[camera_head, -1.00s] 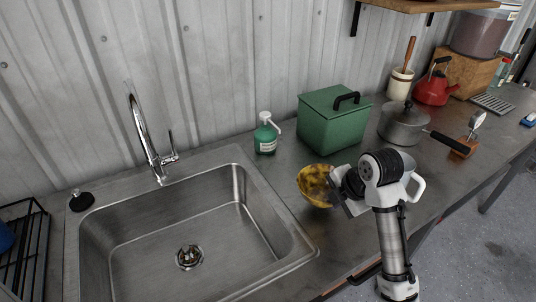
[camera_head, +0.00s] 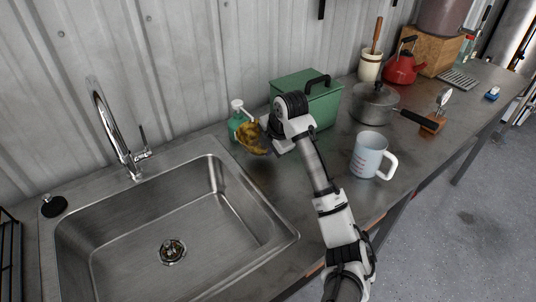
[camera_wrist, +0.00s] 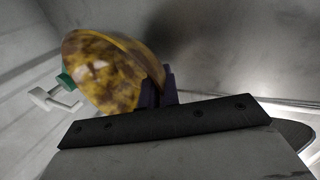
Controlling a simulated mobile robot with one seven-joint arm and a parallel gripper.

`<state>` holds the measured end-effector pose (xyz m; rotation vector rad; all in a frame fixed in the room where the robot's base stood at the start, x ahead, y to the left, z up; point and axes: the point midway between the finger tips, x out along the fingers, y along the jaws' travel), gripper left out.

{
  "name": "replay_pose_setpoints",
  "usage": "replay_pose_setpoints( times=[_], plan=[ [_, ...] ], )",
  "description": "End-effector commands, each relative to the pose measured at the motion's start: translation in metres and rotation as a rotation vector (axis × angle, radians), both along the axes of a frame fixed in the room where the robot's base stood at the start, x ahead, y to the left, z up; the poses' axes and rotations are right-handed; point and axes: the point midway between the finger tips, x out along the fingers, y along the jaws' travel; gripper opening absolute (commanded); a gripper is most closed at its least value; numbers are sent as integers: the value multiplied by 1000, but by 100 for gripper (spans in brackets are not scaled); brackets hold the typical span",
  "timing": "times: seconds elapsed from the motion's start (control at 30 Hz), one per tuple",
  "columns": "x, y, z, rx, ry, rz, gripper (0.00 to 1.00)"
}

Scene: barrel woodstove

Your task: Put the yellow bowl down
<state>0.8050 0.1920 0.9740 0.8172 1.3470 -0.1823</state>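The yellow bowl (camera_head: 250,138) is mottled yellow and brown. It is tilted and stands off the left side of my gripper (camera_head: 268,139), in front of the soap dispenser and left of the green box. In the wrist view the bowl (camera_wrist: 105,72) is tilted on its side, with its wall at the dark fingers (camera_wrist: 158,95). My gripper appears shut on the bowl's edge; the far fingertip is partly hidden. The bowl looks to be above the counter, but its exact height is hard to tell.
A green soap dispenser (camera_head: 236,118) is right behind the bowl. A green box (camera_head: 318,100) is close on the right, and a white mug (camera_head: 367,155) stands nearer. The steel sink (camera_head: 170,225) lies to the left. Bare counter (camera_head: 275,180) shows in front of the bowl.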

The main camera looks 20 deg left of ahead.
Motion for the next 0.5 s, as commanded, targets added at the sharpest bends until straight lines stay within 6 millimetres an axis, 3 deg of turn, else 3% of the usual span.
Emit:
replay_pose_setpoints(
  times=[0.17,0.33,0.5],
  plan=[
    [3,3,-7,1,0,-2,0],
    [3,3,-33,2,0,0,0],
    [3,3,-35,1,-2,0,0]
  ],
)
